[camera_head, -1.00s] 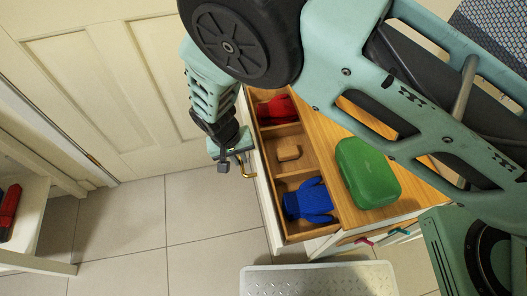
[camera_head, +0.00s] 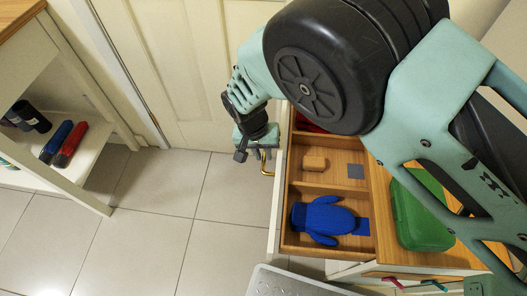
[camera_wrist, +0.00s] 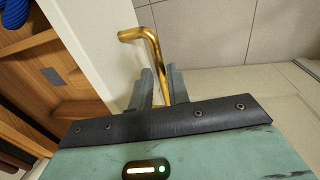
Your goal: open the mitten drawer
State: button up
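The drawer (camera_head: 281,190) stands pulled out from its cabinet, with its inside showing.
A green case (camera_head: 420,212) sits on the wooden cabinet top. A pale textured step or mat (camera_head: 290,284) lies in front. A shelf (camera_head: 80,165) with dark, blue and red items stands at the left. Tiled floor (camera_head: 160,220) between is clear; a panelled door (camera_head: 165,60) is behind.

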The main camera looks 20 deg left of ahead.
jog(key=shift+o, duration=1)
jog(key=a+r+p, duration=0.1)
jog(key=a+r, duration=0.2)
jog(key=r, duration=1.4)
jog(key=shift+s+p, duration=0.35)
jog(key=shift+p, duration=0.05)
jog(key=shift+r, duration=0.1)
